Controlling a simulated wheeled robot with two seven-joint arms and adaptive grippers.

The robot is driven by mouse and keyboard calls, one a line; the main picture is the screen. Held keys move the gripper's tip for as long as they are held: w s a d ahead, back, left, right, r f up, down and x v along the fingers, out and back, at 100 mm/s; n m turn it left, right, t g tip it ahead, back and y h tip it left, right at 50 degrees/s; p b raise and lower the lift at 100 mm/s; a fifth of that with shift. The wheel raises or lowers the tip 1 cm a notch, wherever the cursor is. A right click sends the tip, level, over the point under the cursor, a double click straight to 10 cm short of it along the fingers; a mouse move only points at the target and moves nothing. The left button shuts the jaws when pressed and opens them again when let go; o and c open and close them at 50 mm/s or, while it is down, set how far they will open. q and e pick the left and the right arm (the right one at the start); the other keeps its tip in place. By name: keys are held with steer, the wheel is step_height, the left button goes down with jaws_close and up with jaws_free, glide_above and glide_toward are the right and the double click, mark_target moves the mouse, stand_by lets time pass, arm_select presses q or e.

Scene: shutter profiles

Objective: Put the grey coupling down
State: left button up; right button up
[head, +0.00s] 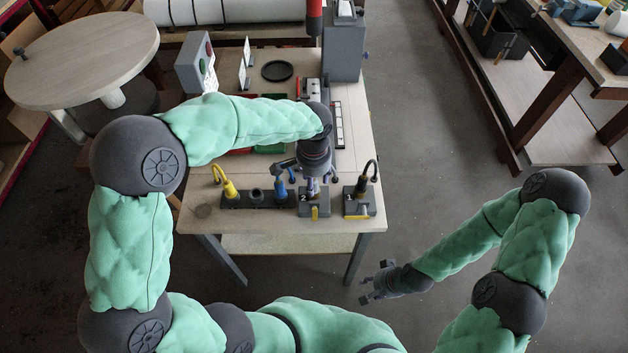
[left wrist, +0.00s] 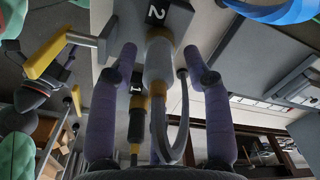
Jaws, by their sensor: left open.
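The grey coupling (left wrist: 158,62), pale with yellow bands and a looping grey cable, stands at the block marked 2 (left wrist: 168,14). The block 2 (head: 314,203) also shows near the table's front edge in the head view, where my gripper mostly hides the coupling. My left gripper (head: 317,186) points down over this block. In the left wrist view its two purple fingers (left wrist: 160,52) are spread on either side of the coupling, with gaps visible. My right gripper (head: 376,282) hangs empty beyond the table's front right corner, its fingers apart.
Block 1 (head: 362,206) with a black coupling (head: 364,180) stands just right of block 2. To the left, a dark rack (head: 240,200) holds a yellow coupling (head: 229,188) and a blue one (head: 280,189). A grey upright housing (head: 343,52) stands at the back.

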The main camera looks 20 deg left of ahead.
arm_select(q)
step_height(320, 180, up, 11)
steer(key=p, duration=0.3)
steer(key=shift+s, duration=0.15)
arm_select(e)
step_height(320, 180, up, 4)
steer(key=shift+f, duration=0.1)
arm_select(q)
steer(key=shift+f, duration=0.1)
